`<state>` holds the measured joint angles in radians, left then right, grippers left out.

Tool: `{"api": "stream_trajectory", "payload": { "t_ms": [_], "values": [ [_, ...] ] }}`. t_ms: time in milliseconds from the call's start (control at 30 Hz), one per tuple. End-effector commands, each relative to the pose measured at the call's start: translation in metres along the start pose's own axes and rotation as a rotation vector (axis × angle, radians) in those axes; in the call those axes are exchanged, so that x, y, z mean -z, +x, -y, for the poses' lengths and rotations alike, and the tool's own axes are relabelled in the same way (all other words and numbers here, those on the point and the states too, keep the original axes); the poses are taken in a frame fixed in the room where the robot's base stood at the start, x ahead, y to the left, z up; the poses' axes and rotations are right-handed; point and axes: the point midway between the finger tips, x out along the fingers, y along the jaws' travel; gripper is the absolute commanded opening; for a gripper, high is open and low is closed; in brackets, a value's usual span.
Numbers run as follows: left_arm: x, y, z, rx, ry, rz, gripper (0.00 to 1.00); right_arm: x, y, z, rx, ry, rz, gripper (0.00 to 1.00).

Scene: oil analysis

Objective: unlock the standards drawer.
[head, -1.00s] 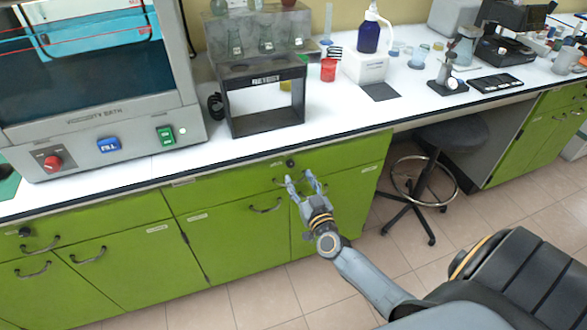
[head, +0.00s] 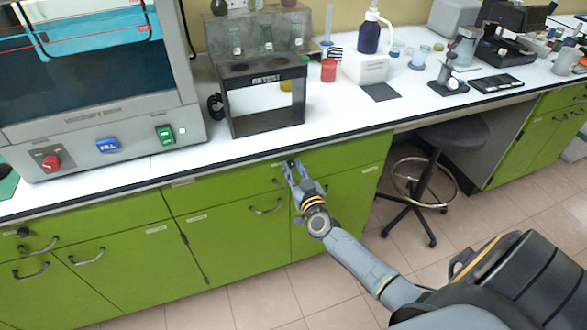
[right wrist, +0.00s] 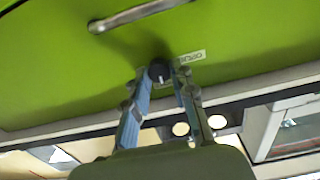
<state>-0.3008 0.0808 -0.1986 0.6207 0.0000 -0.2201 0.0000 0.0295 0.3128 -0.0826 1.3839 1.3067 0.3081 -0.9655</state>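The drawer (head: 240,188) is a green front under the counter, and it is closed. Its dark round lock knob (right wrist: 159,73) has a pale mark and sits beside a small white label (right wrist: 192,57). In the head view the knob is mostly hidden by my right gripper (head: 291,163). In the right wrist view the two fingers of my right gripper (right wrist: 161,77) lie on either side of the knob, closed in on it. The drawer's metal handle (right wrist: 138,15) is clear of the fingers. My left gripper is not in view.
A black-framed stand (head: 266,130) with flasks is on the white counter above the drawer. A grey bath unit (head: 90,120) stands at the left. Green cupboard doors (head: 240,240) lie below. A stool (head: 445,140) stands to the right.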

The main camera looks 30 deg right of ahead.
Motion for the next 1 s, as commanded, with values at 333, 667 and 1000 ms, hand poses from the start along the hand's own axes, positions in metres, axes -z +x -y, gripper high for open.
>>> {"api": "stream_trajectory", "payload": {
  "t_ms": [333,667,1000],
  "values": [
    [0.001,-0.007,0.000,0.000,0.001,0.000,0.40,0.002,0.000,0.000,0.000,-0.039,0.000,0.00],
    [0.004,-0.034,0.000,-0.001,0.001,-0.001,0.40,0.004,0.000,0.001,0.001,-0.253,0.003,0.00],
    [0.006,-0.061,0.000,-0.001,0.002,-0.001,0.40,0.003,0.000,0.002,-0.001,-0.573,0.003,0.00]
  ]
}}
